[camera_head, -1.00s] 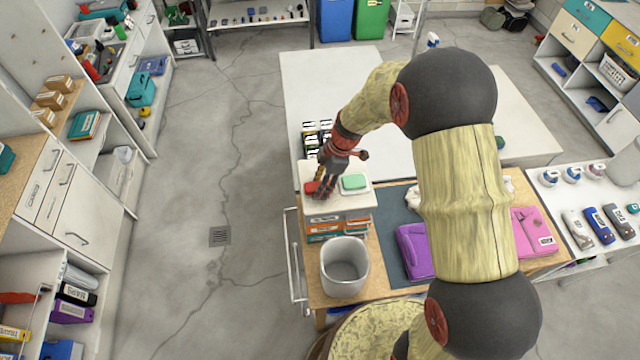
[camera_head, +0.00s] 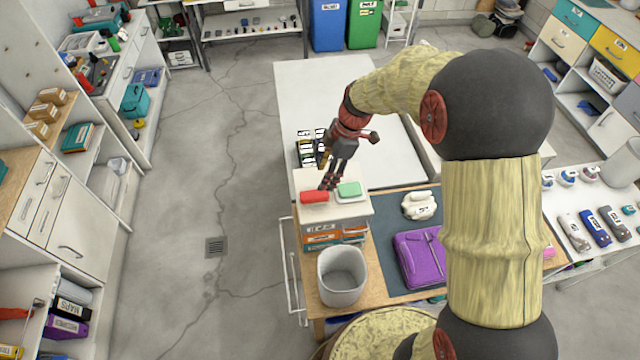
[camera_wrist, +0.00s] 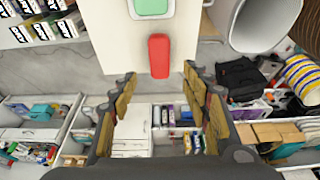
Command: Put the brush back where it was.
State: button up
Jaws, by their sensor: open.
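A small red rounded block (camera_head: 314,197) lies on the white top of a small drawer unit (camera_head: 330,212). A green block with a pale rim (camera_head: 349,189) lies just right of it. I cannot tell for sure which of them is the brush. My gripper (camera_head: 328,185) is open and empty, its fingers pointing down close behind the red block. In the wrist view the red block (camera_wrist: 159,56) lies beyond and between the open fingertips (camera_wrist: 159,74), with the green block (camera_wrist: 152,7) past it. Nothing is held.
A grey bin (camera_head: 343,276) stands in front of the drawer unit. Dark labelled boxes (camera_head: 306,150) stand behind. The floor at left is clear.

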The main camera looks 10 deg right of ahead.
jog(key=s+d+r+m+t, duration=0.25)
jog(key=s+r+m, duration=0.3)
jog(key=r, duration=0.65)
jog(key=s+d+r+m+t+h, duration=0.1)
jog(key=s+r+m, duration=0.4)
jog(key=s, duration=0.5)
jog(key=s+d+r+m+t+h, duration=0.2)
jog(key=s+d+r+m, duration=0.2)
jog(key=s+m, duration=0.3)
jog(key=s, duration=0.3)
jog(key=shift+d+r, duration=0.15)
jog(key=shift+r, duration=0.2)
jog(key=shift+w+f+m, duration=0.1)
jog(key=shift+m, duration=0.15)
